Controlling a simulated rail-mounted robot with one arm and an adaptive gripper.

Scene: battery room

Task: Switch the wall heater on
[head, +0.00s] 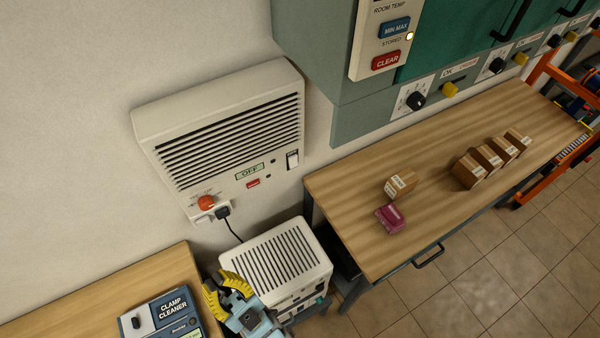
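The wall heater (220,140) is a cream box with dark louvres, mounted on the wall left of centre in the head view. Its small display (250,171) reads OFF. A black and white rocker switch (292,160) sits at the right of its front. A small red button (253,184) is below the display, and a red-orange knob (206,202) is at the lower left. A black plug (223,212) with a cord is beside the knob. My gripper (226,289) has yellow ridged fingers and is at the bottom, below the heater and apart from it. Its fingertips look spread, with nothing visible between them.
A second vented white unit (277,262) stands below the heater, right of my gripper. A clamp cleaner box (162,318) sits on the left bench (120,290). The right bench (350,195) holds several brown blocks (476,170) and a magenta item (390,218). A green-grey cabinet (350,120) hangs at upper right.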

